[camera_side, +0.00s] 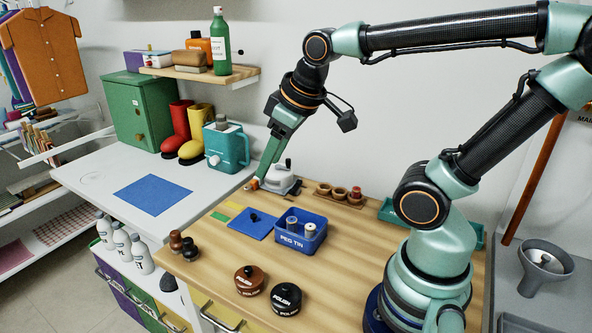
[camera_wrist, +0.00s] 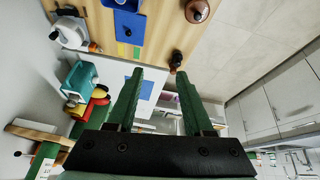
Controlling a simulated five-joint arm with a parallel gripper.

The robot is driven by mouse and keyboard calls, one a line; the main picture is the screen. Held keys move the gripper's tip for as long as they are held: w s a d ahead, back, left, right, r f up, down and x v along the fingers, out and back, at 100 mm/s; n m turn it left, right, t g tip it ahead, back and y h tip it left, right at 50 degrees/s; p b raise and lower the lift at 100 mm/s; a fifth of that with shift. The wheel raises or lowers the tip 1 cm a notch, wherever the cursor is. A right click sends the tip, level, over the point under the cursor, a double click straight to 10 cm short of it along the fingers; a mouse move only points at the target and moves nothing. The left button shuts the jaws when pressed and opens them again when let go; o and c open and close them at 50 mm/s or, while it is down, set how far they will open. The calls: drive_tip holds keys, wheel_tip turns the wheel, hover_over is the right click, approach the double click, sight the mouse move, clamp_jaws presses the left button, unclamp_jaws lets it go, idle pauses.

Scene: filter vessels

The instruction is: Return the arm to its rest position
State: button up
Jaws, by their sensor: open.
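My gripper (camera_side: 256,180) hangs from the arm with its fingers pointing down, above the back left part of the wooden bench top (camera_side: 340,265). In the side view the fingertips overlap the area beside a white device (camera_side: 282,178); I cannot tell how close they are. In the wrist view my gripper (camera_wrist: 158,72) shows two green fingers spread apart with nothing between them. Past them lie the bench, a blue mat, a white surface and the floor.
A blue peg tin (camera_side: 300,238) with pegs, a blue board (camera_side: 252,223) and two polish tins (camera_side: 249,280) (camera_side: 286,299) stand on the bench. A teal canister (camera_side: 226,150) stands behind left. A shelf (camera_side: 200,74) with a green bottle (camera_side: 220,40) is near the arm.

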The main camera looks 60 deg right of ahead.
drive_tip(key=shift+s+a+f+m, duration=0.1)
drive_tip(key=shift+s+a+m, duration=0.2)
drive_tip(key=shift+s+m, duration=0.45)
